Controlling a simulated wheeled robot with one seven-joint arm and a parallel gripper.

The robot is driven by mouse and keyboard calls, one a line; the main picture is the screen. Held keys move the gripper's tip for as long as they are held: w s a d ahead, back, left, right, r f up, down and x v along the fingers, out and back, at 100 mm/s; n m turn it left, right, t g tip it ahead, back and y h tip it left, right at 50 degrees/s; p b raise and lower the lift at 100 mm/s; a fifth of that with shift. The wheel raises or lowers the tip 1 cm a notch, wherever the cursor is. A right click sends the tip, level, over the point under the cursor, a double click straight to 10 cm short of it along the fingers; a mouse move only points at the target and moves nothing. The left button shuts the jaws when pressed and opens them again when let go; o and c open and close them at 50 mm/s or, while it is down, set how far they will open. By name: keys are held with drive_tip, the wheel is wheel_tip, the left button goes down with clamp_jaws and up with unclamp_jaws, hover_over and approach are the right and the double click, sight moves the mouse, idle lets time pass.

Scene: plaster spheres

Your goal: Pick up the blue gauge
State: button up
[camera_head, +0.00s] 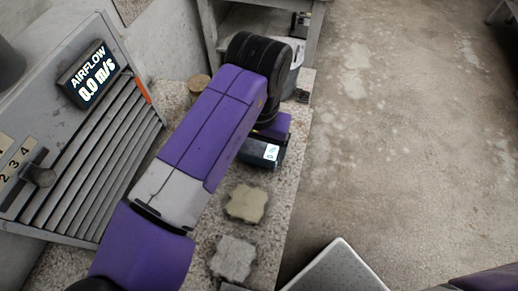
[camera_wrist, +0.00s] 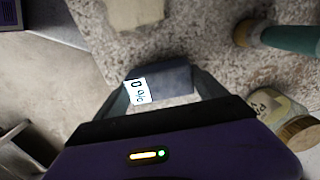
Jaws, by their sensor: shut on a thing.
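The blue gauge is a small dark blue-grey box (camera_wrist: 172,82) with a white display reading 0 %. It sits between the two fingers of my gripper (camera_wrist: 160,88) in the wrist view, and the fingers are shut on its sides. In the head view the gauge (camera_head: 257,153) shows below the purple end of my arm, over the right part of the speckled bench (camera_head: 277,190). My arm hides part of it, and I cannot tell whether it touches the bench.
A grey louvred unit with an airflow display (camera_head: 91,73) stands at the left. Two pale rough slabs (camera_head: 246,203) lie on the bench. A jar with a wooden lid (camera_wrist: 275,115) and a teal-handled tool (camera_wrist: 290,39) are near my gripper. Open floor lies right of the bench.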

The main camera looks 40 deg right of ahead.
sight(259, 149)
wheel_tip(259, 149, up, 19)
drive_tip(key=p, duration=0.1)
drive_tip(key=shift+p, duration=0.3)
